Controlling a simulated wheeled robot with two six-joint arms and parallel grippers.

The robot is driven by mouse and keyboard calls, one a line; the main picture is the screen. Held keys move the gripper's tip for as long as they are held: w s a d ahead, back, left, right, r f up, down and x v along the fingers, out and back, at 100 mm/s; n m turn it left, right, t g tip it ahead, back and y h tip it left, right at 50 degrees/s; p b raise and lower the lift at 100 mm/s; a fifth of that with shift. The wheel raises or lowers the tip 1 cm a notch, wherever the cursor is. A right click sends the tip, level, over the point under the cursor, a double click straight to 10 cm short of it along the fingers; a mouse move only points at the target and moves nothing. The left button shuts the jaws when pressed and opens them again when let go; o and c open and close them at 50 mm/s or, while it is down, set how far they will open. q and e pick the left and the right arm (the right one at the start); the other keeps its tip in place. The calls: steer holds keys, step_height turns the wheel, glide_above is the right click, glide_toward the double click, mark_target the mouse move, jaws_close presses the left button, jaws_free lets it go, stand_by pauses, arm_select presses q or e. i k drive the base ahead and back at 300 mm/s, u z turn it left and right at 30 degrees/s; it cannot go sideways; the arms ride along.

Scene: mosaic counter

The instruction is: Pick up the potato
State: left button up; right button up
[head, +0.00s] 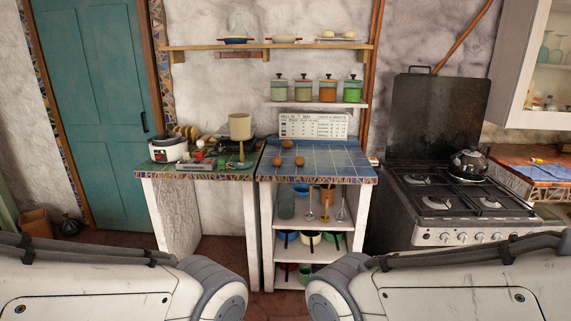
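Three small round brown things, which look like potatoes, lie on the blue tiled counter (330,158) ahead of me. One potato (287,144) is toward the back, one potato (277,161) is at the front left, and one potato (300,161) is just right of it. They are small in the view, so I cannot be sure what each one is. Both my arms show only as large white links across the bottom of the head view. Neither gripper is in view.
Left of the blue counter, a green-topped counter holds a white cooker (169,149) and a beige lamp-like object (240,127). On the right stands a stove (450,215) with a kettle (468,165). Shelves with jars (327,91) hang above. The blue counter's right side is mostly clear.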

mark_target(299, 161)
steer(key=z, duration=0.2)
steer(key=i, duration=2.4)
steer(key=u, duration=0.15)
